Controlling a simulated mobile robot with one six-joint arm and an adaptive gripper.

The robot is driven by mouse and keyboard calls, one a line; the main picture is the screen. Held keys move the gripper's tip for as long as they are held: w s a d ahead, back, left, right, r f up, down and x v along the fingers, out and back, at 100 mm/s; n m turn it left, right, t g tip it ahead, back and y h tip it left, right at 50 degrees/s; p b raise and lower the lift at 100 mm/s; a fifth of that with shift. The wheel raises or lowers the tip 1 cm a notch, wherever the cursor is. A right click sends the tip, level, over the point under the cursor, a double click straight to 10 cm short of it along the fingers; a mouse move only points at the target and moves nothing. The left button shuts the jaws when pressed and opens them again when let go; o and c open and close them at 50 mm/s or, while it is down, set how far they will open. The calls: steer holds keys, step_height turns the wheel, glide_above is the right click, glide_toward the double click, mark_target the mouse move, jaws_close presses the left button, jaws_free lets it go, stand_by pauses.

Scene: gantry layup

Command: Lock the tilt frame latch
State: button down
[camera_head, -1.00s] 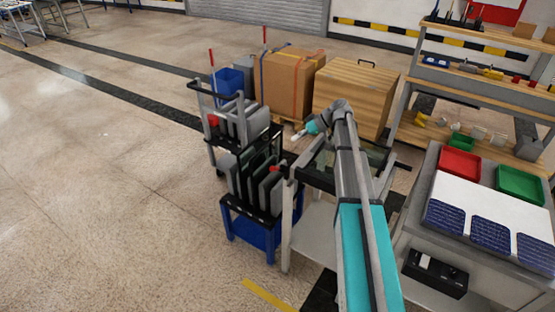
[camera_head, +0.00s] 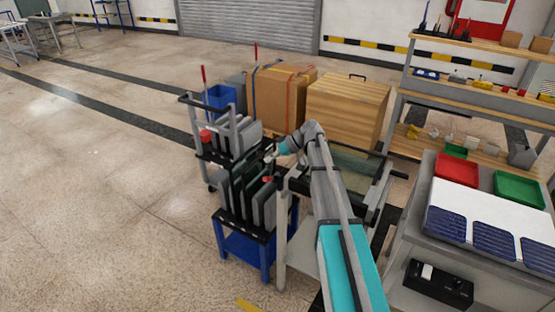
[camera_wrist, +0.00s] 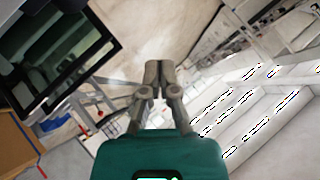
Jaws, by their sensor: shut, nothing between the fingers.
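The tilt frame (camera_head: 384,190) is a grey stand with dark rails and a greenish, glassy top, right of the panel rack. A small red knob (camera_head: 267,179) shows at its left end; I cannot tell whether it is the latch or how it is set. My gripper (camera_head: 271,157) is left of the frame's top, just above the red knob in the picture and near the upright panels. Contact cannot be made out. In the wrist view my gripper (camera_wrist: 158,66) has its fingers together and empty. A dark framed thing (camera_wrist: 75,75) is at upper left there.
A blue rack (camera_head: 243,246) with upright dark and grey panels stands close on the left, a grey cart (camera_head: 190,140) behind it. A cardboard box (camera_head: 281,95) and wooden crate (camera_head: 345,108) stand behind. A bench (camera_head: 425,240) is at right. The left floor is clear.

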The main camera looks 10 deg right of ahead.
mark_target(270, 179)
steer(key=shift+s+a+f+b, duration=0.2)
steer(key=shift+s+f+b, duration=0.55)
steer(key=shift+f, duration=0.1)
steer(key=shift+s+a+f+b, duration=0.15)
steer(key=shift+s+f+b, duration=0.45)
steer(key=shift+s+f, duration=0.15)
